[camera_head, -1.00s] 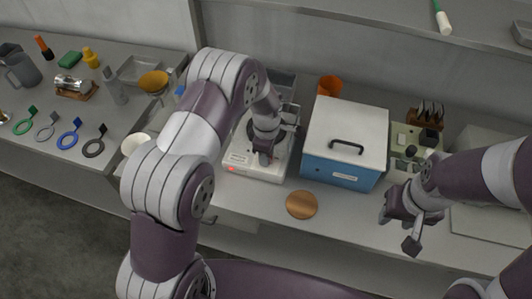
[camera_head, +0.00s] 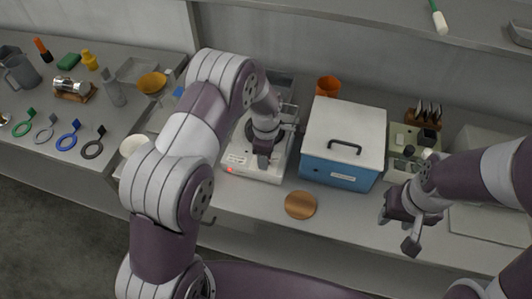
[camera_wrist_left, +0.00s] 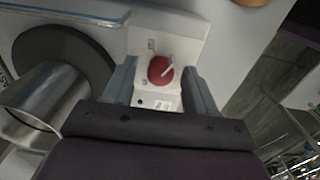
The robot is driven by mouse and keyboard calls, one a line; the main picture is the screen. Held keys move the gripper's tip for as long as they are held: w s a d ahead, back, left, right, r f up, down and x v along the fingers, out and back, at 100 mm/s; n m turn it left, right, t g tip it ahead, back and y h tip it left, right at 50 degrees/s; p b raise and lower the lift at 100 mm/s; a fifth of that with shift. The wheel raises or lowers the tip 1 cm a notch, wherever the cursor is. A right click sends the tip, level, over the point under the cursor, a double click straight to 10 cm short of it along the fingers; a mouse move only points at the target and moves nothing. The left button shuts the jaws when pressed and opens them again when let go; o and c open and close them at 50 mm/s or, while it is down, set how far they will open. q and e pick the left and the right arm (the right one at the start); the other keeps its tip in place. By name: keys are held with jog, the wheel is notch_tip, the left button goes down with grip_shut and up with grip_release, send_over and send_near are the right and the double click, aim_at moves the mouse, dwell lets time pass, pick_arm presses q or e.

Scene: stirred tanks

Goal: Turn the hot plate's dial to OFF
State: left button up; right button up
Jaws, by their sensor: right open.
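The hot plate (camera_head: 240,161) is a white box with a red lit spot on its front, largely hidden by my left arm in the head view. In the left wrist view its dark round plate (camera_wrist_left: 82,47) is at left with a metal vessel (camera_wrist_left: 48,92) on it. The red dial (camera_wrist_left: 160,70), with a white pointer aimed up and right, lies between the spread fingers of my left gripper (camera_head: 264,160). The gripper is open, and I cannot tell whether its fingers touch the dial. My right gripper (camera_head: 398,226) is open and empty over the bench's front right.
A blue box with a white lid (camera_head: 343,150) stands right of the hot plate, and an orange cup (camera_head: 328,87) behind it. A copper-coloured disc (camera_head: 300,205) lies in front. Coloured rings and bottles lie on the left bench.

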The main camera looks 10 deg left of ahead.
pick_arm(q)
jog(key=shift+a+r, duration=0.1)
jog(key=shift+r, duration=0.05)
notch_tip(320, 180, up, 12)
jog(key=b, duration=0.2)
jog(key=shift+r, duration=0.2)
